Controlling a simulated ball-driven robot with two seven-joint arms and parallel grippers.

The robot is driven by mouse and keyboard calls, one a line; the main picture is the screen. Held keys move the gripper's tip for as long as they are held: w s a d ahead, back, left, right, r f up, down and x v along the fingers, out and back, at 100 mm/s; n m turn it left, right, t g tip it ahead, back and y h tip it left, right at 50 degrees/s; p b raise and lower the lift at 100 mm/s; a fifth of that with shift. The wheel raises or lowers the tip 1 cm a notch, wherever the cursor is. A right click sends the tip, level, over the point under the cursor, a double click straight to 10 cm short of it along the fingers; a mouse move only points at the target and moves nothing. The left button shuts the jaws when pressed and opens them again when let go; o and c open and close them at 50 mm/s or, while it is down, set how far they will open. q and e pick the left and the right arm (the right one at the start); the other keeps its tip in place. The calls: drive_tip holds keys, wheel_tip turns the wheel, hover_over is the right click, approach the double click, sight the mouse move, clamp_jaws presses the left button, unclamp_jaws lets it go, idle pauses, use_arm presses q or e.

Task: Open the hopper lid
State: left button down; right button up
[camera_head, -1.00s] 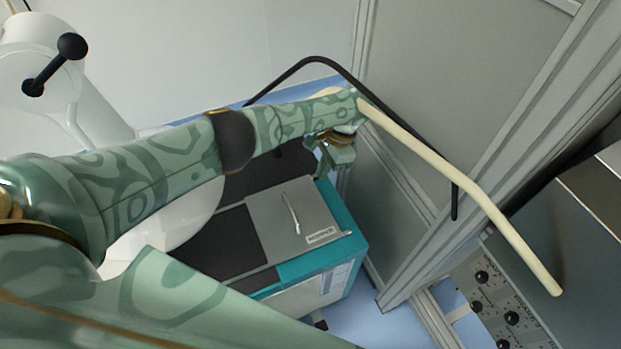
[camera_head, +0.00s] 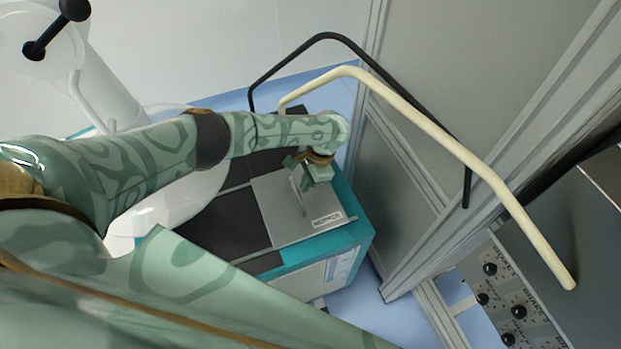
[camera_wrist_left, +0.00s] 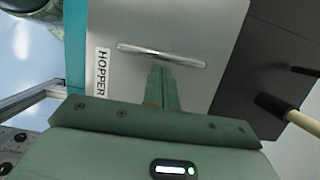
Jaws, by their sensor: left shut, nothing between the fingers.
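The hopper lid (camera_head: 284,222) is a grey plate with a "HOPPER" label, lying flat and closed on top of a teal and grey box. A thin metal bar handle (camera_head: 301,198) is fixed on it, and it also shows in the left wrist view (camera_wrist_left: 162,55). My left gripper (camera_head: 300,169) is above the lid near the far end of the handle. In the left wrist view its fingers (camera_wrist_left: 162,72) are shut and empty, with their tips close to the handle's middle. I cannot tell if they touch it. My right gripper is not in view.
A cream bent tube (camera_head: 430,124) and a black bent tube (camera_head: 330,38) arch above and right of the box. A grey framed panel (camera_head: 450,60) stands at the right, with a knob panel (camera_head: 505,305) below. White rounded equipment (camera_head: 120,85) is at the left.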

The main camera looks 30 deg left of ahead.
use_arm(q)
drive_tip(key=s+a+p, duration=0.2)
drive_tip(key=p, duration=0.2)
drive_tip(key=s+a+r+p, duration=0.1)
drive_tip(key=s+a+p, duration=0.1)
drive_tip(key=s+p, duration=0.1)
drive_tip(key=shift+p, duration=0.65)
drive_tip(key=s+a+p, duration=0.3)
drive_tip(key=s+a, duration=0.1)
drive_tip(key=s+a+p, duration=0.2)
drive_tip(key=s, duration=0.1)
drive_tip(key=shift+s+a+f+p, duration=0.1)
drive_tip(key=shift+a+f+p, duration=0.2)
drive_tip(key=shift+a+f, duration=0.05)
drive_tip(key=shift+s+a+f, duration=0.15)
drive_tip(key=shift+s+a, duration=0.15)
drive_tip(key=shift+s, duration=0.05)
